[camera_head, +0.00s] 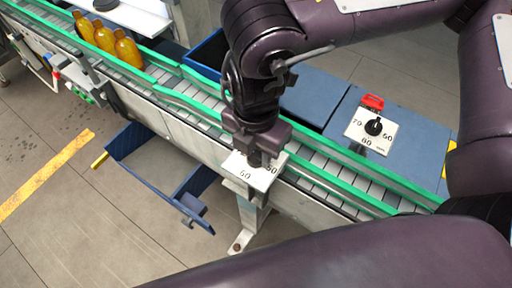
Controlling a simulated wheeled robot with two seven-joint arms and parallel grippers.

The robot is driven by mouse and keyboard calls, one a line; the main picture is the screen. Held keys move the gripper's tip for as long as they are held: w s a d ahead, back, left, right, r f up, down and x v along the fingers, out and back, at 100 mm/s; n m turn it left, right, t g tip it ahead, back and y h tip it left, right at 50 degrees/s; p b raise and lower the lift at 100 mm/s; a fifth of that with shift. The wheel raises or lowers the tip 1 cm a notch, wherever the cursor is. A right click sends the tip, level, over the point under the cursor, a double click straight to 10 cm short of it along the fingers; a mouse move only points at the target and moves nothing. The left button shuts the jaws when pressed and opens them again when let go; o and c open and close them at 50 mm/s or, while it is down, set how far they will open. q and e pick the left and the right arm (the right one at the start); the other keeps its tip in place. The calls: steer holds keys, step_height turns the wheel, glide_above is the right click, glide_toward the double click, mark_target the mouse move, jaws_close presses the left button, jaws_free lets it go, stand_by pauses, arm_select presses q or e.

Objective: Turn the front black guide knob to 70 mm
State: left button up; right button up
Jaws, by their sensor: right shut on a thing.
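The front guide dial plate (246,174) is white with black numbers and sits on the near side of the conveyor. My right gripper (258,158) points down over this plate and is shut on the front black knob, which is mostly hidden by the fingers. The numbers 60 and 50 show on the plate; the 70 mark is covered, so I cannot read the knob's setting. A second black knob (374,126) sits on a like plate marked 70, 60 and 50 on the far side. My left gripper is not in view.
The conveyor (325,178) with green guide rails (200,104) runs diagonally across the view. Several amber bottles (127,48) stand on it at upper left. A red part (372,102) sits behind the far knob. A blue frame (150,180) stands below on the tiled floor.

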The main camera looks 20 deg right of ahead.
mark_target(255, 153)
steer(key=o, duration=1)
steer(key=shift+r+b, duration=0.35)
steer(key=shift+r, duration=3.55)
